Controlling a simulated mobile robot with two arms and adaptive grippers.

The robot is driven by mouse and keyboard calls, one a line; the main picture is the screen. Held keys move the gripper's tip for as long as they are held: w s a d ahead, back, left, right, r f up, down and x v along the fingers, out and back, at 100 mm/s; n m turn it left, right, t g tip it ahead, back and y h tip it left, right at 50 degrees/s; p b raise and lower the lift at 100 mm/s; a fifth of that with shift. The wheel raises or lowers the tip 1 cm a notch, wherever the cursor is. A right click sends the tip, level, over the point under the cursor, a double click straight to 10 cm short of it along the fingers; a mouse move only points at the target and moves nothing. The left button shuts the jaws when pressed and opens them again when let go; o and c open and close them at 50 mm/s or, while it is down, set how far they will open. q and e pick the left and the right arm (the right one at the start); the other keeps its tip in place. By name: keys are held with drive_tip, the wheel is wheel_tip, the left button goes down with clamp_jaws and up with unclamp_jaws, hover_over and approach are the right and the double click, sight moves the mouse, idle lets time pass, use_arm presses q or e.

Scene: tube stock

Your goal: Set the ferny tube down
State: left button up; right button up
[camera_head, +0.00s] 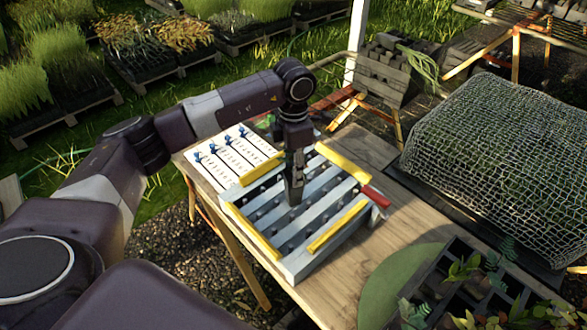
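My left gripper (294,200) points straight down over the grey slatted rack (290,265), which has rows of small holes and stands on the wooden table. I see the gripper nearly edge-on, so its finger gap is hidden. I cannot tell whether it holds a tube. Blue-green, fern-like leaves (507,247) rise from a dark celled tray (455,250) at the lower right, apart from the gripper. I cannot tell which tube is the ferny one. My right gripper is not in view.
Yellow strips (342,160) lie along the rack, with a red handle (376,196) at its right edge. White label strips with blue ends (228,158) are at its far left. A green round mat (395,285) lies on the table (345,275). A wire-mesh cover (495,145) stands right.

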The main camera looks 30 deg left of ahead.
use_arm(q)
drive_tip(key=o, duration=0.4)
drive_tip(key=shift+o, duration=0.2)
drive_tip(key=shift+r+p, duration=0.25)
drive_tip(key=shift+p, duration=0.05)
drive_tip(key=shift+w+r+b, duration=0.1)
drive_tip(key=shift+r+b, duration=0.2)
wheel_tip(320, 180, up, 11)
drive_tip(key=b, duration=0.3)
drive_tip(key=shift+r, duration=0.15)
